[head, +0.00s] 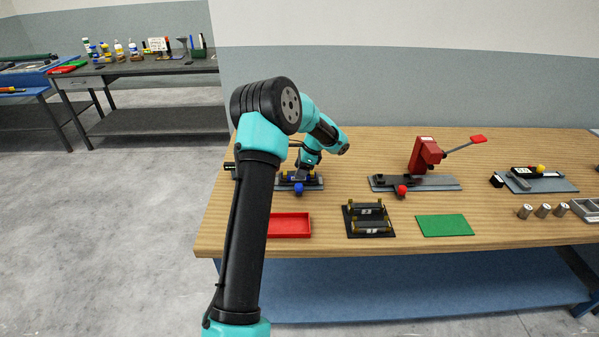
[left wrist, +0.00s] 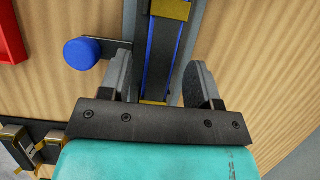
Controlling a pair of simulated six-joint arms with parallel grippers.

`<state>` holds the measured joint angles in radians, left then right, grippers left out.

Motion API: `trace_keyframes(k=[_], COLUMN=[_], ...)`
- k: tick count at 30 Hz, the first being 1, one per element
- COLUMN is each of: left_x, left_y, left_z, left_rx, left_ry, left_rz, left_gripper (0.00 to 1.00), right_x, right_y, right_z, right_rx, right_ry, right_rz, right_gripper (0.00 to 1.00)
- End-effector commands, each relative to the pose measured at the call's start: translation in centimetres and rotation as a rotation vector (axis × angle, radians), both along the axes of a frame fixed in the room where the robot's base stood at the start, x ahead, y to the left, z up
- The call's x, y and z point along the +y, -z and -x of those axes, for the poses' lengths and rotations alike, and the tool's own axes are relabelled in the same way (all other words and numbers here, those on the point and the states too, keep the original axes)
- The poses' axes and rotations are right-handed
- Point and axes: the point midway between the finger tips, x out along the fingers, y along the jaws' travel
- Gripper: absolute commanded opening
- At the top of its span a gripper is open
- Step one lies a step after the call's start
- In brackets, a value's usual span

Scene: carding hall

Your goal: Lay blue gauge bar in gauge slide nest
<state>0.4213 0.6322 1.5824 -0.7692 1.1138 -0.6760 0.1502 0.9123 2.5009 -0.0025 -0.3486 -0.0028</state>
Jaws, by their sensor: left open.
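The gauge slide is a grey plate with a blue knob (head: 299,188) at the left of the bench in the head view. My left gripper (head: 303,172) is low over it and hides much of it. In the left wrist view the blue gauge bar (left wrist: 161,52) runs lengthwise between gold-coloured pieces on the slide. The open fingers of my left gripper (left wrist: 160,80) stand on either side of the bar, with gaps showing. The slide's blue knob (left wrist: 83,53) is left of the fingers. I cannot tell whether the bar is fully seated. My right gripper is out of view.
In front of the slide are a red tray (head: 291,224), a black rack (head: 369,220) and a green mat (head: 445,225). A red lever press (head: 427,155) stands to the right. Another fixture (head: 537,180) and metal cylinders (head: 543,211) are farther right. Bare wood lies between them.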

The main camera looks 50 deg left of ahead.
Motion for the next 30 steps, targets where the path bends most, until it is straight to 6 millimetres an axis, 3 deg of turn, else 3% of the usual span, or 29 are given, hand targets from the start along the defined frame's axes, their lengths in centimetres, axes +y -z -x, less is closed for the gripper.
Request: trace_keyframes(k=[12, 18, 30], left_x=[-1.9, -2.6, -2.8], left_y=[-6.9, -9.5, -10.2], left_z=[-2.2, -2.9, -3.1], left_rx=[-0.004, -0.002, 0.0], left_ry=[0.002, 0.001, 0.001], left_rz=[-0.001, -0.001, 0.0], left_gripper=[0.57, 0.57, 0.57], right_x=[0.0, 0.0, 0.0], right_y=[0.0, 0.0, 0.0], right_z=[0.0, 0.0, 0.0], right_rx=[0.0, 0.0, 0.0], right_ry=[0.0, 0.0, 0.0], right_rz=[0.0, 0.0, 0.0], right_gripper=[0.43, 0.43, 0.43])
